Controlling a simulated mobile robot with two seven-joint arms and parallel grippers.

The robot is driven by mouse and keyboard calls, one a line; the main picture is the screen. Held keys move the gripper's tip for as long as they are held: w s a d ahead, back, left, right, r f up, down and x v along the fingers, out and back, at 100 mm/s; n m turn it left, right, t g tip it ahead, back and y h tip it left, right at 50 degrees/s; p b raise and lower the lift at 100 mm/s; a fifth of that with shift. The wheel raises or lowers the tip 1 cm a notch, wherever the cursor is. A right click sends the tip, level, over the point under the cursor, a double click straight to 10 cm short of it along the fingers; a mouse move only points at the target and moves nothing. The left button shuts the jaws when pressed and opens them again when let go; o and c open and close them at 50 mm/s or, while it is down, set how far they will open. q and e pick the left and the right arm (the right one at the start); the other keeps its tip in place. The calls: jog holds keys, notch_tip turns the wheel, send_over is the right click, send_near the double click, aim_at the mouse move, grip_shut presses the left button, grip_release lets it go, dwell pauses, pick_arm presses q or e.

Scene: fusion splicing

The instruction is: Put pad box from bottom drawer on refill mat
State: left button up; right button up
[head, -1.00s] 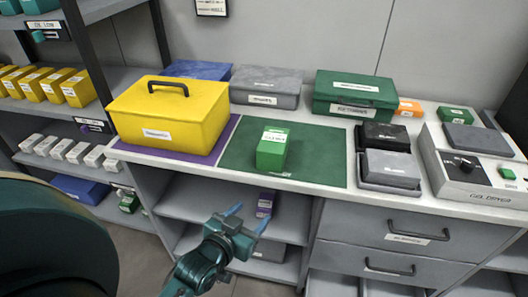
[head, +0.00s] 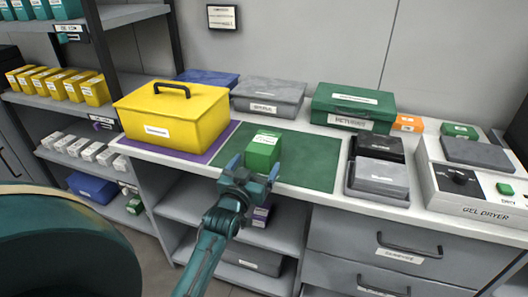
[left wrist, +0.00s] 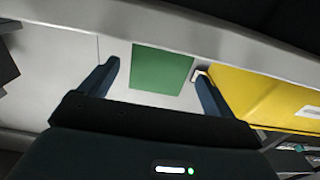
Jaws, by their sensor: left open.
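A green box (head: 264,146) with a white label on top stands upright on a green mat (head: 315,160) on the counter. My left gripper (head: 254,168) is open at the counter's front edge, just in front of this box. In the left wrist view, a green face of the box (left wrist: 162,68) shows between the two spread fingers of the left gripper (left wrist: 156,72), with gaps on both sides. The drawers (head: 400,247) under the counter at right look shut. I cannot tell which object is the pad box. My right gripper is not in view.
A yellow handled box (head: 172,120) stands on a purple mat (head: 222,142) left of the green mat. A grey case (head: 268,97) and a green case (head: 352,107) stand behind. Stacked boxes (head: 378,178) and a gel dryer (head: 480,180) are at right. The mat's right part is clear.

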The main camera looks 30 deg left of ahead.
pick_arm(q)
jog(key=shift+x, duration=2.95)
jog(key=shift+r, duration=0.15)
jog(key=shift+c, duration=0.6)
jog(key=c, duration=1.1)
